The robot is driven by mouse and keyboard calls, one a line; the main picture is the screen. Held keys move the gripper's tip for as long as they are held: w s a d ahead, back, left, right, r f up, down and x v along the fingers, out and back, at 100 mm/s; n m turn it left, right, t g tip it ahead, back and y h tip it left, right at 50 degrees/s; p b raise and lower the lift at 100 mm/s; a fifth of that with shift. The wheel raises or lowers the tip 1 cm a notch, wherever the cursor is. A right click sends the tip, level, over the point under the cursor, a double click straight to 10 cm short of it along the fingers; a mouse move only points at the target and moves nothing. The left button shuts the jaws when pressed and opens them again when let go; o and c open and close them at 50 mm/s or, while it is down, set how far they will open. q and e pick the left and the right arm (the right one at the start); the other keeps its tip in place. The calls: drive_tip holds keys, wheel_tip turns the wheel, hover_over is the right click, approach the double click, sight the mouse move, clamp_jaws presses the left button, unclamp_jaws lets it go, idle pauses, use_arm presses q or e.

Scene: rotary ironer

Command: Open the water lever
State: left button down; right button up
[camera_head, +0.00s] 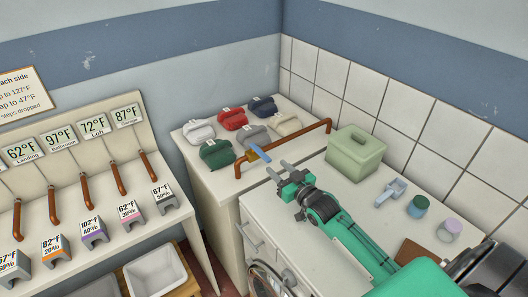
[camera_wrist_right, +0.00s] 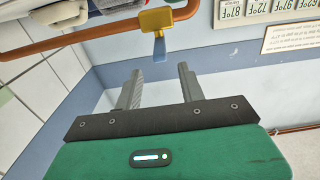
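The water lever is a blue handle (camera_head: 261,153) on a yellow valve body (camera_head: 253,157), fitted on a copper pipe (camera_head: 303,140) above the worktop. In the right wrist view, the yellow body (camera_wrist_right: 156,19) sits on the copper pipe (camera_wrist_right: 75,38) and the handle (camera_wrist_right: 159,47) points toward my gripper. My right gripper (camera_head: 277,168) is open and empty, just short of the handle. In the wrist view, the handle lies ahead of the gap between the fingertips (camera_wrist_right: 158,70), apart from them. My left gripper is not in view.
Several folded cloths, including a green one (camera_head: 217,153), lie behind the pipe. A pale green box (camera_head: 355,153), a scoop (camera_head: 391,190) and small jars (camera_head: 418,206) stand on the white top (camera_head: 310,195) beside my right arm. A panel with temperature signs (camera_head: 95,124) is at the left.

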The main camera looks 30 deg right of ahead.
sight(263, 154)
drive_tip(key=w, duration=0.2)
drive_tip(key=w+p, duration=0.1)
drive_tip(key=w, duration=0.2)
drive_tip(key=w+a+p, duration=0.1)
drive_tip(key=w, duration=0.1)
drive_tip(key=shift+w+r, duration=0.1)
drive_tip(key=shift+w, duration=0.25)
drive_tip(key=shift+w+a+p, duration=0.1)
drive_tip(key=shift+w+p, duration=0.25)
drive_tip(key=shift+w, duration=0.1)
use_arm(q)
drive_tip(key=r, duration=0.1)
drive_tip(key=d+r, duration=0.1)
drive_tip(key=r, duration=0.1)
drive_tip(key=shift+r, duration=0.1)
use_arm(e)
drive_tip(key=shift+c, duration=0.4)
clamp_jaws()
